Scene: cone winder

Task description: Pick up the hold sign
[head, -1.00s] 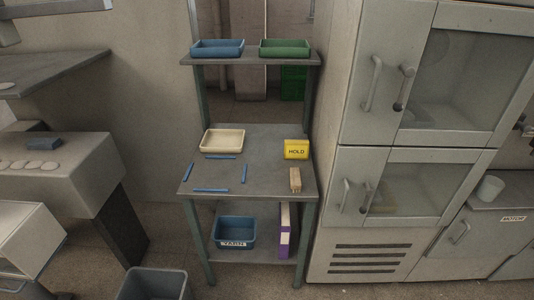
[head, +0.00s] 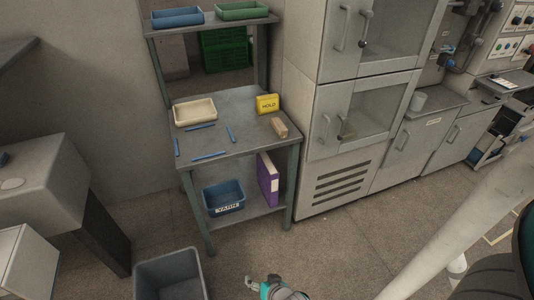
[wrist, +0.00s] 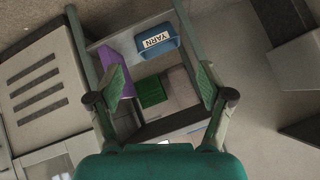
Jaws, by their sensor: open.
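The yellow hold sign (head: 267,103) stands upright at the back right of the grey workbench top (head: 225,150), with "HOLD" in dark letters. It does not show clearly in the wrist view. In the wrist view my gripper (wrist: 160,90) is open with its fingers wide apart and nothing between them. My arm also shows at the bottom of the head view, low in front of the bench and well apart from the sign.
A cream tray (head: 195,110), blue strips and a wooden block (head: 279,128) share the bench top. Below stand a blue YARN bin (head: 223,198) and a purple binder (head: 268,180). A grey bin (head: 170,274) stands on the floor, and a cabinet (head: 340,125) rises right of the bench.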

